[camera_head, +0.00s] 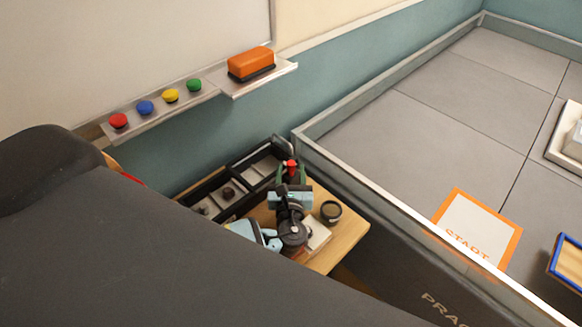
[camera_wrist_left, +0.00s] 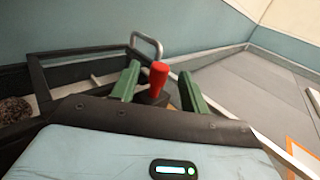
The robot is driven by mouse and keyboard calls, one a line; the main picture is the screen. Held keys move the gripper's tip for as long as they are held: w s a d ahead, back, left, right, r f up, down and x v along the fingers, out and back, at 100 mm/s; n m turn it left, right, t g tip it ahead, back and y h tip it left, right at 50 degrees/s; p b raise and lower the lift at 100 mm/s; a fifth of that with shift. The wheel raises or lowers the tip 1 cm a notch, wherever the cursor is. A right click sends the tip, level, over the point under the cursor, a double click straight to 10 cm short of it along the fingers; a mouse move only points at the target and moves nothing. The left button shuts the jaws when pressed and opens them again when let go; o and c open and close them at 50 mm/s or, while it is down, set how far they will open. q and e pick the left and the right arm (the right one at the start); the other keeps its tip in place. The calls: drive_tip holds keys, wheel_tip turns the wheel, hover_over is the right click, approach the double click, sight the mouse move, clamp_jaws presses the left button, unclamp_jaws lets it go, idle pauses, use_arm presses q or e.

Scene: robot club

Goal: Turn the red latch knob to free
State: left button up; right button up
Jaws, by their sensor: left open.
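The red latch knob (camera_head: 291,163) stands upright at the right end of a black compartmented box (camera_head: 207,184). In the left wrist view the red knob (camera_wrist_left: 157,77) rises from a dark base, between the two green fingers. My left gripper (camera_head: 291,173) is open with one finger on each side of the knob. In the left wrist view gaps show between the knob and both fingers of the left gripper (camera_wrist_left: 158,85). The knob's lower end is partly hidden by the gripper. My right gripper is not in view.
A wooden table (camera_head: 345,240) holds the box, a dark round container (camera_head: 331,210) and a pale block (camera_head: 316,236). A grey walled field (camera_head: 470,120) lies to the right. A ledge above holds colored magnets and an orange eraser (camera_head: 250,62).

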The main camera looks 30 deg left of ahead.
use_arm(q)
drive_tip(key=shift+x, duration=1.05)
clamp_jaws()
